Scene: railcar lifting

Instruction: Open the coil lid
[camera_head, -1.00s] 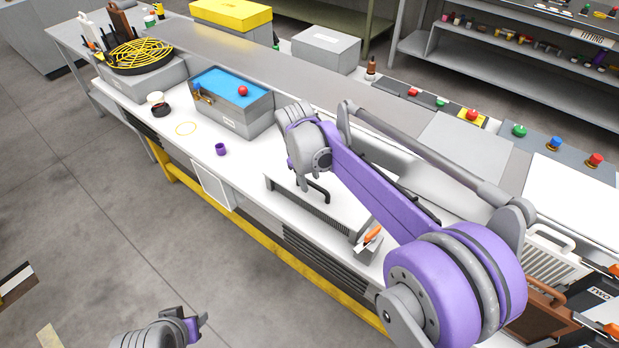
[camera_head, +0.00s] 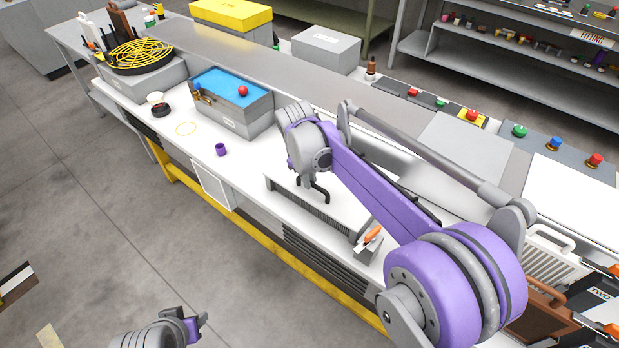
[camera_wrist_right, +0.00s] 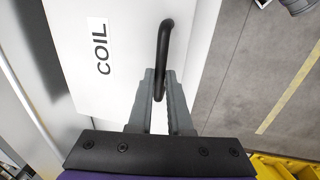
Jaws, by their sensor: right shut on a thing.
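The coil lid is a white panel with a black "COIL" label (camera_wrist_right: 98,52) in the right wrist view. In the head view its white surface (camera_head: 340,205) lies on the bench, partly hidden by my right arm. Its black bar handle (camera_head: 322,195) stands on it, and shows in the wrist view (camera_wrist_right: 164,38) between my fingers. My right gripper (camera_wrist_right: 160,88) is shut on the handle; its fingertips are mostly hidden in the head view. My left gripper (camera_head: 196,325) is low at the bottom left, apart from the bench; its jaw opening is unclear.
A grey ribbed strip (camera_head: 318,218) runs along the panel's front edge. An orange-handled tool (camera_head: 370,236) lies to its right. A purple cup (camera_head: 221,149) and a blue-topped grey box (camera_head: 240,115) stand to the left. Open floor lies in front.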

